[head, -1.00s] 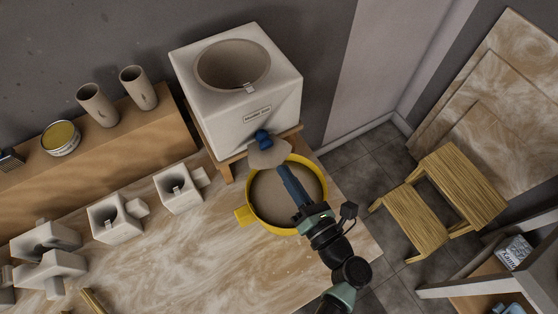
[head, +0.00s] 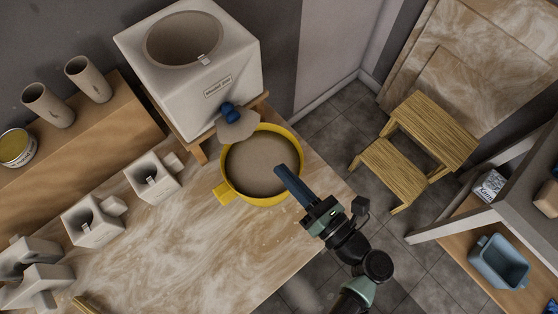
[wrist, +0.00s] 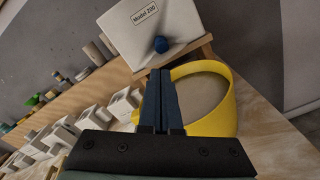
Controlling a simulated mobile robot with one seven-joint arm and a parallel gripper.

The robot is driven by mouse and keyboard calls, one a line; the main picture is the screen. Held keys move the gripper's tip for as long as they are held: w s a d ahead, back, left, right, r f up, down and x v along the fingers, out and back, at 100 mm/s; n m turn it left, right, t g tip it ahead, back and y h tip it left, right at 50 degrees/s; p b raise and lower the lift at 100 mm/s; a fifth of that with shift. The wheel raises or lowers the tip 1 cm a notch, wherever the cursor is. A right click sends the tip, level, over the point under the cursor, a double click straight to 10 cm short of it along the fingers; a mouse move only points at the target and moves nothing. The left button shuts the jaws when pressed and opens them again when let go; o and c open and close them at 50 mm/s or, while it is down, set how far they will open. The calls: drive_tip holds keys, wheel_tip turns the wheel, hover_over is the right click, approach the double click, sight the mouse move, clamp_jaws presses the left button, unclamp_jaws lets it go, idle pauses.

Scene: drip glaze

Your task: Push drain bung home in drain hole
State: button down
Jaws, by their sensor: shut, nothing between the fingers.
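The blue drain bung (head: 229,112) sits at the lower front of the white box-shaped tank (head: 183,107), just below its label. It also shows in the wrist view (wrist: 161,45). How deep it sits in the drain hole cannot be told, as the bung covers the hole. A beige flat piece (head: 238,128) is just below the bung. My gripper (head: 280,170) is shut and empty, over the right rim of the yellow round container (head: 297,146), apart from the bung. In the wrist view its closed fingers (wrist: 160,73) point toward the tank, below the bung.
The tank stands on a wooden stand (head: 201,152) on the marbled worktable (head: 185,240). White block moulds (head: 153,177) line the table's left side. A wooden step stool (head: 432,130) and a shelf with a blue-grey tub (head: 498,262) are at right.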

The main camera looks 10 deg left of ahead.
drive_tip(key=w+a+n, duration=0.1)
drive_tip(key=a+n, duration=0.1)
drive_tip(key=n, duration=0.4)
drive_tip(key=n+b, duration=0.3)
drive_tip(key=n, duration=1.8)
approach(236, 118)
drive_tip(key=a, duration=0.1)
drive_tip(key=shift+m, duration=0.3)
drive_tip(key=shift+x, duration=2.95)
drive_tip(key=shift+w+b, duration=0.3)
drive_tip(key=shift+w, duration=0.05)
